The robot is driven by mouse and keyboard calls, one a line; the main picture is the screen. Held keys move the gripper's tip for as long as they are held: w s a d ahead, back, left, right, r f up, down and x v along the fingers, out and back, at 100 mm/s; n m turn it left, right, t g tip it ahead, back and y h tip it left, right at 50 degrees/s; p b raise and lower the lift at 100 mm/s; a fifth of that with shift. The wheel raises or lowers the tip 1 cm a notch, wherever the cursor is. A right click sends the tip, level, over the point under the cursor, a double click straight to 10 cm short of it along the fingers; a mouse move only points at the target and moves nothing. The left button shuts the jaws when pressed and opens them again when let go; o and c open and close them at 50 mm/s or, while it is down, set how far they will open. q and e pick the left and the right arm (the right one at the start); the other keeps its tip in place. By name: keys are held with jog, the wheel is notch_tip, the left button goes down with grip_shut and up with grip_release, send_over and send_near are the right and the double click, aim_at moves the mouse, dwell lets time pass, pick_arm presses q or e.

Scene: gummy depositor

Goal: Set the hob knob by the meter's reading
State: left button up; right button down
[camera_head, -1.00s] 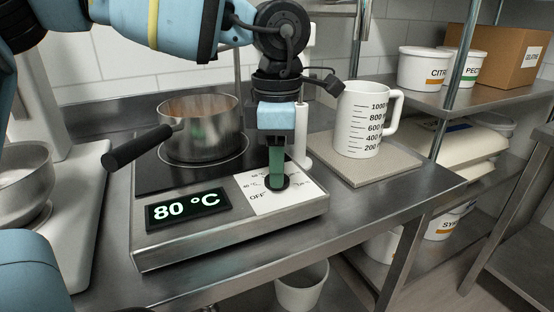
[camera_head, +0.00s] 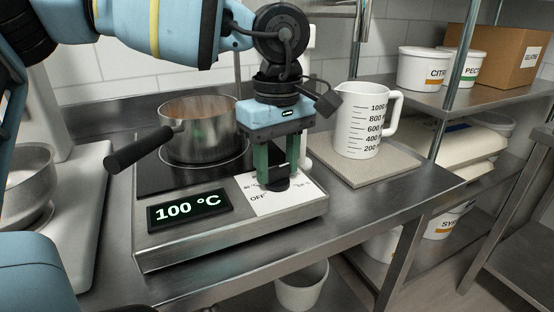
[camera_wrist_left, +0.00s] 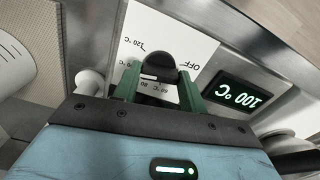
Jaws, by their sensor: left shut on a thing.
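The hob (camera_head: 228,226) stands on the steel counter with its meter (camera_head: 189,210) at the front, reading 100 °C. The meter also shows upside down in the left wrist view (camera_wrist_left: 244,94). The black hob knob (camera_head: 276,184) sits on a white dial plate marked OFF and with temperatures; it shows in the left wrist view (camera_wrist_left: 158,64). My left gripper (camera_head: 277,177) points down over the plate, its green fingers on either side of the knob, shut on it. The knob's pointer is mostly hidden. My right gripper is not in view.
A steel pot (camera_head: 201,133) with a black handle sits on the hob's glass. A white measuring jug (camera_head: 363,122) stands on a board (camera_head: 391,166) to the right. A mixing bowl (camera_head: 25,185) is at the left, and shelves with tubs (camera_head: 424,68) are behind right.

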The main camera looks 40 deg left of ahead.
aim_at(277, 167)
pick_arm(q)
jog(key=m, duration=0.5)
jog(key=shift+m, duration=0.6)
jog(key=o, duration=0.8)
jog(key=shift+o, duration=0.9)
notch_tip(277, 167, up, 8)
jog(key=shift+f+p, duration=0.1)
jog(key=shift+p, duration=0.65)
